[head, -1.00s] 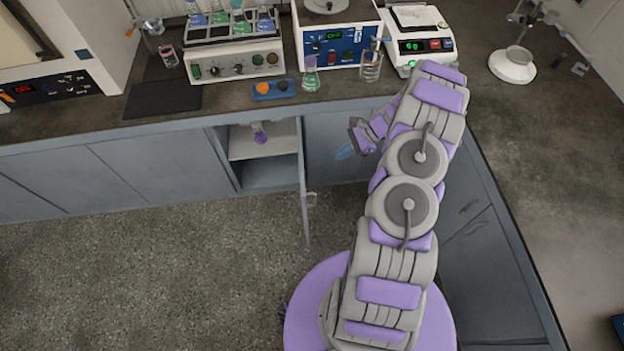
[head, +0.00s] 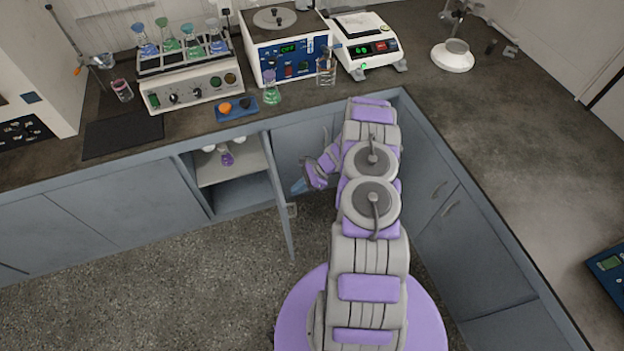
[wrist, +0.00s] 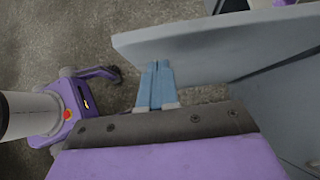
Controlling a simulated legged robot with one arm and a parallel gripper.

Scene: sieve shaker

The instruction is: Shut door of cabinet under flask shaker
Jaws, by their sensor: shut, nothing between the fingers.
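The flask shaker (head: 190,88) stands on the counter with several flasks of coloured liquid in its rack. Under it the cabinet (head: 232,190) is open and its shelf shows, with a purple flask (head: 227,159) on it. The cabinet door (head: 284,222) stands swung out toward the room, hinged on the right side of the opening. My gripper (head: 298,187) is shut and empty, just to the right of the door, on its outer side. In the wrist view the closed blue fingertips (wrist: 156,68) overlap the edge of the grey door panel (wrist: 225,48); I cannot tell whether they touch.
A blue tray (head: 236,110) with small round items lies at the counter's front edge, next to a green flask (head: 272,92). A blue-fronted device (head: 287,60) and a balance (head: 367,50) stand farther right. The floor (head: 170,270) left of the door is clear.

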